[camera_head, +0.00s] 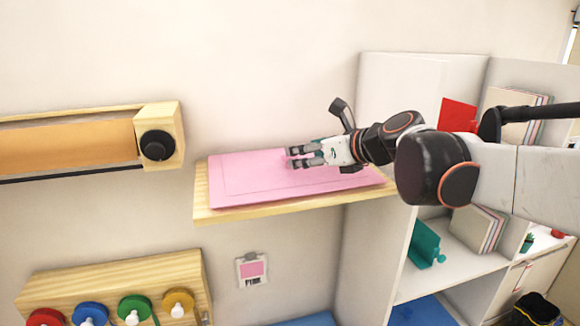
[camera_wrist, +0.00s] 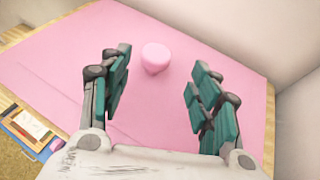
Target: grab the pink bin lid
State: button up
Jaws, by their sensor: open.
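The pink bin lid (camera_head: 240,185) is a flat pink panel lying on a wooden shelf (camera_head: 215,214) on the wall. In the wrist view the pink lid (camera_wrist: 180,110) fills most of the picture, with a rounded pink knob (camera_wrist: 156,57) standing up from it. My gripper (camera_head: 288,158) is over the lid, reaching in from the right. In the wrist view my gripper (camera_wrist: 160,85) is open, its two green-padded fingers apart. The knob shows beyond and between the fingers, and nothing is seen between the pads. Whether the fingers touch the lid is unclear.
A white shelving unit (camera_head: 400,85) stands right of the wooden shelf, with a red panel (camera_head: 457,115) and a teal object (camera_head: 426,243). A wooden roll holder (camera_head: 160,120) is at upper left. Colored round items (camera_head: 134,309) sit below left. A pink label (camera_head: 252,270) hangs below.

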jog(key=shift+a+p+x, duration=0.25)
jog(key=shift+p+x, duration=0.55)
jog(key=shift+x, duration=1.85)
jog(key=shift+s, duration=0.15)
jog(key=c, duration=1.3)
